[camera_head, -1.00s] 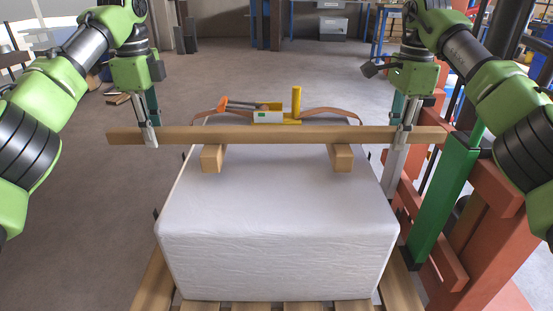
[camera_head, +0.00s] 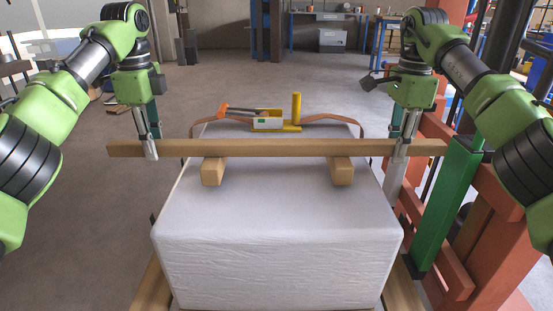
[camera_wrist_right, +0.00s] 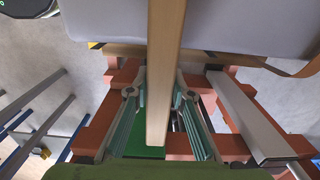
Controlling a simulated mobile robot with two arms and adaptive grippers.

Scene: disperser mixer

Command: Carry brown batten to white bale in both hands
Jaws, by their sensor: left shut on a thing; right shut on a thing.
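The brown batten (camera_head: 275,147) runs level across the head view, above the white bale (camera_head: 278,220). My left gripper (camera_head: 149,147) is shut on the batten near its left end. My right gripper (camera_head: 402,147) is shut on it near its right end. In the right wrist view the batten (camera_wrist_right: 163,75) passes between the fingers of my right gripper (camera_wrist_right: 158,95). The white bale also shows at the top of that view (camera_wrist_right: 235,25). Two short wooden blocks lie on the bale, a left one (camera_head: 212,171) and a right one (camera_head: 342,170). I cannot tell whether the batten touches them.
A strapping tool with a yellow post (camera_head: 296,108) and an orange handle sits behind the batten, with a brown strap beside it. A green post (camera_head: 446,205) and a red frame (camera_head: 500,225) stand close on the right. The floor (camera_head: 80,220) left of the bale is clear.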

